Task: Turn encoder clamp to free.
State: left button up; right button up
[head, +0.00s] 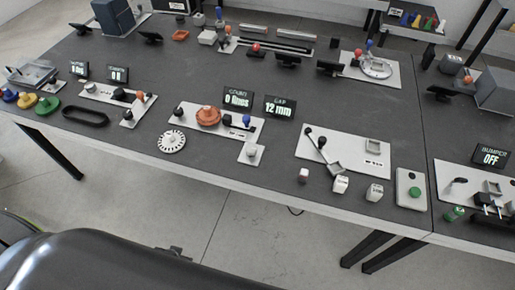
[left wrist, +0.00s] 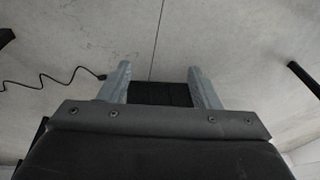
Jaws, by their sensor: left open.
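A white plate (head: 236,123) sits near the front edge of the table in the head view. A white slotted disc (head: 172,142) lies in front of the plate. Displays behind it read "COUNT 0 lines" (head: 238,99) and "GAP 12 mm" (head: 280,106). My left gripper (left wrist: 158,72) is open and empty over the floor, away from the plate. My right gripper is not in view.
To the left are a black oval ring (head: 85,116) and coloured knobs. Bare tabletop (head: 180,75) lies behind the plate. A cable (left wrist: 50,80) lies on the floor.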

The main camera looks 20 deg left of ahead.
pick_arm(q)
jog(key=w+d+r+p, duration=0.1)
jog(key=w+r, duration=0.3)
jog(key=r, duration=0.6)
jog(key=w+d+r, duration=0.1)
jog(key=w+r, duration=0.3)
jog(key=r, duration=0.6)
notch_tip(320, 180, up, 16)
jog(key=m+g+h, duration=0.1)
jog(key=m+g, duration=0.1)
jog(key=m, duration=0.2)
send_over(251, 148)
notch_tip(251, 148, down, 17)
jog(key=shift+w+f+b, duration=0.1)
jog(key=shift+f+b, duration=0.1)
jog(key=shift+b, duration=0.9)
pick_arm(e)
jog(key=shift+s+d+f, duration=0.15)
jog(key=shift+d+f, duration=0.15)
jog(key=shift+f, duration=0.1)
pick_arm(q)
jog(key=shift+c, duration=0.4)
jog(key=c, duration=0.9)
